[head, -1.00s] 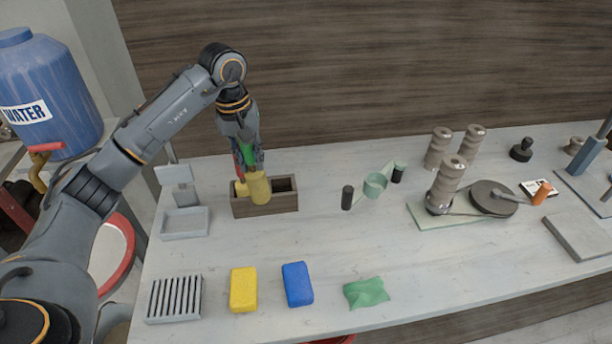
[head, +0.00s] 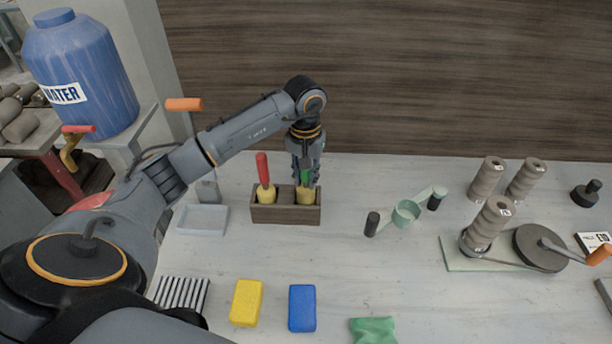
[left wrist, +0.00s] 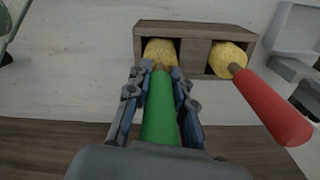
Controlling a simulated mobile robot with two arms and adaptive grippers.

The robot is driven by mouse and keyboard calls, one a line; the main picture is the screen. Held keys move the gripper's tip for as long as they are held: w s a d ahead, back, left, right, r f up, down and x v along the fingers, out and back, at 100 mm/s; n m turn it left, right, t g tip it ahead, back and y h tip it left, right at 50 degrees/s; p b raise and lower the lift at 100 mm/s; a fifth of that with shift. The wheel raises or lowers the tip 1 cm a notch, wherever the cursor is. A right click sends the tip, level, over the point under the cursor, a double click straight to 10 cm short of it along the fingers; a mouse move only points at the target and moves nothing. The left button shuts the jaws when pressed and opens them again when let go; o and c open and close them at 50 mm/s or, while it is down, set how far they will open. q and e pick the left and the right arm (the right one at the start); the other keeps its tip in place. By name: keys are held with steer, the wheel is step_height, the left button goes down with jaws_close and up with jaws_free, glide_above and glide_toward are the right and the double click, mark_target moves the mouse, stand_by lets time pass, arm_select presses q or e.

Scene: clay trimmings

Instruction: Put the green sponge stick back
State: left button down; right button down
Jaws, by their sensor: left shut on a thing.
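The green sponge stick (head: 305,196) has a green handle and a yellow sponge end. My left gripper (head: 305,182) is shut on its green handle, which shows well in the left wrist view (left wrist: 160,112). The stick stands about upright, with its sponge end in the right compartment of the wooden holder (head: 286,214), as the head view has it. In the left wrist view that compartment of the holder (left wrist: 194,30) is on the left. A red sponge stick (head: 264,180) stands in the other compartment, leaning a little. My right gripper is not in view.
A scale with a grey tray (head: 203,220) stands left of the holder. A green double-ended tool (head: 406,212) lies to the right. A yellow sponge (head: 246,303), a blue sponge (head: 302,308) and a green cloth (head: 373,330) lie in front. The table between is clear.

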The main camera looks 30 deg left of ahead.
arm_select(q)
steer(key=shift+f, duration=0.55)
steer(key=shift+f+b, duration=0.2)
steer(key=shift+b, duration=0.1)
steer(key=c, duration=1.2)
jaws_free()
steer(key=shift+r, duration=0.1)
steer(key=shift+o, duration=0.2)
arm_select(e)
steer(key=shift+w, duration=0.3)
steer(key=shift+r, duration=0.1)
arm_select(q)
steer(key=shift+r+p, duration=0.2)
steer(key=shift+p, duration=0.2)
steer(key=shift+r+b, duration=0.3)
steer(key=shift+b, duration=0.05)
step_height(320, 180, up, 10)
steer(key=b, duration=0.2)
steer(key=shift+b, duration=0.3)
steer(key=shift+s+r, duration=0.1)
steer(key=shift+r, duration=0.55)
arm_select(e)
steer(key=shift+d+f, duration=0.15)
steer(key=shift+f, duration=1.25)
